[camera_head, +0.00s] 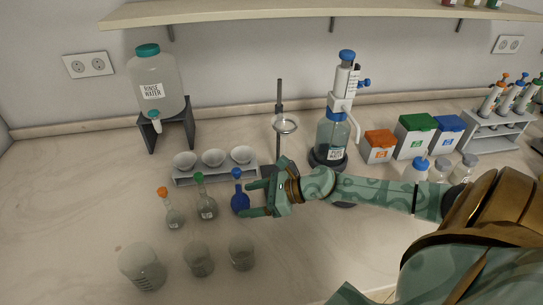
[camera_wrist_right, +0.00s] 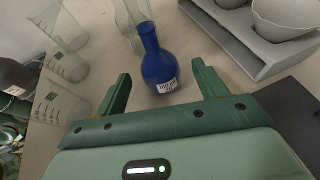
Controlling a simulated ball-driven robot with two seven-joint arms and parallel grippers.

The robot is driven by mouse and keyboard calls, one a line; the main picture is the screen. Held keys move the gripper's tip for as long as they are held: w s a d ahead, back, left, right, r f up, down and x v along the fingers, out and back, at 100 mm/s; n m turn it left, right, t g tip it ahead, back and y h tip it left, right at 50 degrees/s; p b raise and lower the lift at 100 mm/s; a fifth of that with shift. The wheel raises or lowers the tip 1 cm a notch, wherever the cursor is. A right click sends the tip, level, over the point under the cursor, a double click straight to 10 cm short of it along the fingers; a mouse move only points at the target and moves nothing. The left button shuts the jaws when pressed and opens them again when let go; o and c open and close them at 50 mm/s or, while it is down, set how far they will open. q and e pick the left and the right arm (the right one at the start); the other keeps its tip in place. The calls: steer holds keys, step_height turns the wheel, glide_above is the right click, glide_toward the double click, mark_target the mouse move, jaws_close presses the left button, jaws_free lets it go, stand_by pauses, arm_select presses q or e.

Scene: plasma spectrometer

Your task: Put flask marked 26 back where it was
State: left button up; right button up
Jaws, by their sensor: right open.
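A small blue flask (camera_head: 239,203) with a blue stopper stands on the counter, left of my right gripper (camera_head: 250,198). In the right wrist view the blue flask (camera_wrist_right: 158,65) shows a white label whose number I cannot read. My right gripper (camera_wrist_right: 161,70) is open, with its fingers on either side of the flask and a gap to each. A green-stoppered flask (camera_head: 206,208) and an orange-stoppered flask (camera_head: 173,217) stand in a row to its left. Their labels are too small to read. My left gripper is not in view.
Several glass beakers (camera_head: 198,261) stand in front of the flasks. A grey rack with white bowls (camera_head: 213,158) is behind them. A ring stand (camera_head: 280,110) and a dispenser bottle (camera_head: 333,135) stand behind my right arm. The counter at front centre is clear.

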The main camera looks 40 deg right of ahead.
steer(key=p+v, duration=0.1)
steer(key=v, duration=0.9)
steer(key=shift+s+d+r, duration=0.1)
steer(key=shift+s+d, duration=0.05)
steer(key=shift+s, duration=0.05)
